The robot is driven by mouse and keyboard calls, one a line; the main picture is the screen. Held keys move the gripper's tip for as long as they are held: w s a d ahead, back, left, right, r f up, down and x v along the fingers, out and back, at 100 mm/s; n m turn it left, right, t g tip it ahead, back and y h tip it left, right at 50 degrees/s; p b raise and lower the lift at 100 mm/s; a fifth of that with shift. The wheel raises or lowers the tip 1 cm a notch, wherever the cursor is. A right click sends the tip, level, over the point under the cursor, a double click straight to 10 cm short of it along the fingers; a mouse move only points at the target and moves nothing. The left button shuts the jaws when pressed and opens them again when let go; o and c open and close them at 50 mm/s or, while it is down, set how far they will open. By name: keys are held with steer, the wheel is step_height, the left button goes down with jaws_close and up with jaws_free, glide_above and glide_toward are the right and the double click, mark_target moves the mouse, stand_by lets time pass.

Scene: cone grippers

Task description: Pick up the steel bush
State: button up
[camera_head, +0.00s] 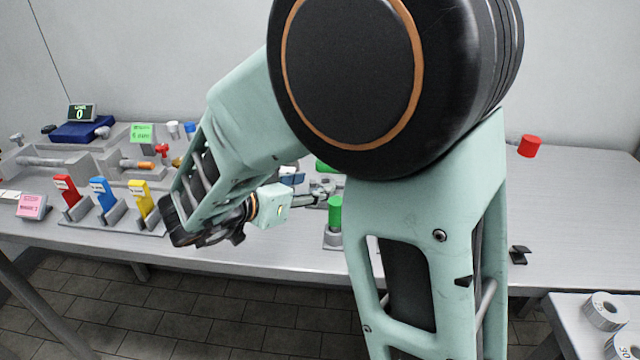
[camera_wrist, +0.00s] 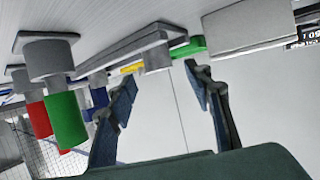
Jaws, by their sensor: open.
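My gripper (camera_wrist: 160,73) is open in the wrist view, its two fingers spread apart with nothing held between them. A small grey cylinder (camera_wrist: 157,59), which looks like the steel bush, shows just beyond the fingertips, near a long grey holder (camera_wrist: 120,46). I cannot tell its exact distance from the fingers. In the head view my gripper (camera_head: 318,197) is low over the table, behind the green cylinder. The bush cannot be made out clearly there, and my arm hides part of the table.
A green cylinder (camera_head: 335,213) stands in a grey base (camera_head: 333,239) close to my gripper. Red (camera_head: 67,190), blue (camera_head: 102,193) and yellow (camera_head: 140,199) pieces stand in holders at left. A red cylinder (camera_head: 529,146) is at right. The table front right is mostly clear.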

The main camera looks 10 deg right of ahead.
mark_target(329, 181)
steer(key=b+x, duration=0.2)
steer(key=x, duration=0.3)
steer(key=shift+d+f, duration=0.2)
steer(key=shift+r, duration=0.1)
jaws_close()
